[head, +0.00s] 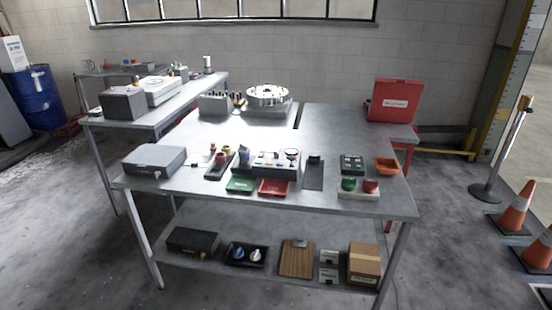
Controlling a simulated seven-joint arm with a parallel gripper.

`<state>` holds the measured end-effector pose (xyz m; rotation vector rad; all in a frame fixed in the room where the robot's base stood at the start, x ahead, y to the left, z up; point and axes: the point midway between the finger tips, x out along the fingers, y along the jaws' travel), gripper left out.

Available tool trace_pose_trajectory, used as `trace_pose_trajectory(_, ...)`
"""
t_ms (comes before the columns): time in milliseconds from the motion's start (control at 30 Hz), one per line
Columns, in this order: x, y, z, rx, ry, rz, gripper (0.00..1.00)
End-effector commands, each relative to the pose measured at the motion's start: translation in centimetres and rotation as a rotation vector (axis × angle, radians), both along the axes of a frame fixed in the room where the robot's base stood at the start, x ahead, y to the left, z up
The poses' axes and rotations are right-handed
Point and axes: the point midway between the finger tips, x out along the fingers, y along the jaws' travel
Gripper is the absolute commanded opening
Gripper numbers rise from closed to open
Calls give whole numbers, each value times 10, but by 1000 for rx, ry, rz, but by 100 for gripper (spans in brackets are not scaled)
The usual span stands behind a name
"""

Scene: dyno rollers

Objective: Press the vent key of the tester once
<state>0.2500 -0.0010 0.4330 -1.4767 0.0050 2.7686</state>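A grey-white box with several small knobs and dials on top (270,168) sits at the middle of the near metal table. To its right is a small dark box with several pale keys (352,164). Labels are too small to read, so I cannot tell which of these is the tester, or which key is the vent key. My gripper is not in view.
The metal table (210,187) also bears a grey case (154,161), a green tray (241,185), a red tray (274,187), an orange bin (386,165) and a base with green and red buttons (357,194). A red case (394,100) stands at the back right.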

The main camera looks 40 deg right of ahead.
Motion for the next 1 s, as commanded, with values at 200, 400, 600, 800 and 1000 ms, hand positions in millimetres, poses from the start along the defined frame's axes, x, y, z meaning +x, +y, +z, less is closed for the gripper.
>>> trace_pose_trajectory(200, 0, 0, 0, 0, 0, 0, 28)
trace_pose_trajectory(400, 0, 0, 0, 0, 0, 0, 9)
trace_pose_trajectory(600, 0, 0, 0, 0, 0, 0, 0)
trace_pose_trajectory(800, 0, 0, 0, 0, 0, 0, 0)
trace_pose_trajectory(1000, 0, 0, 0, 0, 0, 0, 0)
